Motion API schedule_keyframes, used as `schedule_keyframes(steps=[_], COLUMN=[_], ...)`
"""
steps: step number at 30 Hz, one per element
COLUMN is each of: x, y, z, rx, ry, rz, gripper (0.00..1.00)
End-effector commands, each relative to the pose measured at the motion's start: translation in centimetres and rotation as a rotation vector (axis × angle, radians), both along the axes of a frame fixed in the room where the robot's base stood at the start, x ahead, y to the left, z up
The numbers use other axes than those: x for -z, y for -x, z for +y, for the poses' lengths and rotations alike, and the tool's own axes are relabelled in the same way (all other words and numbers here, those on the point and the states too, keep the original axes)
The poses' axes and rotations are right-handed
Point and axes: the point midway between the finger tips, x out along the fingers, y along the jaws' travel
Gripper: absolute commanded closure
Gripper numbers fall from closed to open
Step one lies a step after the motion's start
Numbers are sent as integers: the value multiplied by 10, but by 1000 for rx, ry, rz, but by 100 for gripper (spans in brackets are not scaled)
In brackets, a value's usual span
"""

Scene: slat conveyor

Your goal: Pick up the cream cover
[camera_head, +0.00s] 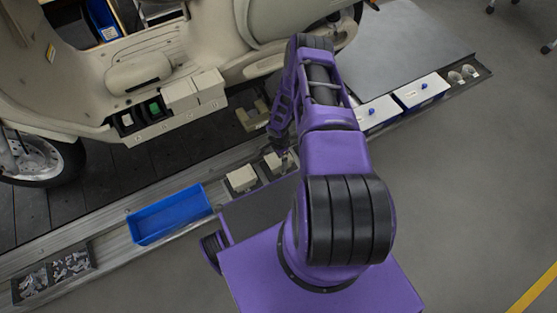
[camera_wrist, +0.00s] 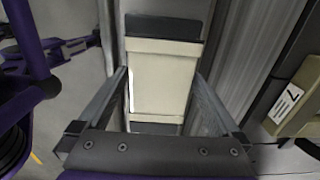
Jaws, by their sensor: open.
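The cream cover (camera_wrist: 163,76) is a pale box-like piece in a dark slot, seen from above in the wrist view. In the head view, a cream piece (camera_head: 276,163) sits in the rail under my gripper (camera_head: 280,148), partly hidden by it. My gripper also shows in the wrist view (camera_wrist: 160,82), open, with one finger on each side of the cover. I cannot tell whether the fingers touch it. A second cream piece (camera_head: 241,178) sits in the slot to its left in the head view.
A blue tray (camera_head: 170,214) lies farther left on the rail, then a bin of small metal parts (camera_head: 53,275). White boxes with blue knobs (camera_head: 421,90) stand to the right. A cream scooter body (camera_head: 140,70) stands behind the rail. A labelled part (camera_wrist: 290,103) is right in the wrist view.

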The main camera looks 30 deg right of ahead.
Motion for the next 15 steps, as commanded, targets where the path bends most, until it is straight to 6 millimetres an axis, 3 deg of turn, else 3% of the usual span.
schedule_keyframes(steps=[2, 15], x=[0, 0], y=[0, 0], z=[0, 0], rx=[0, -1], ry=[0, 0], rz=[0, 0], gripper=[5, 85])
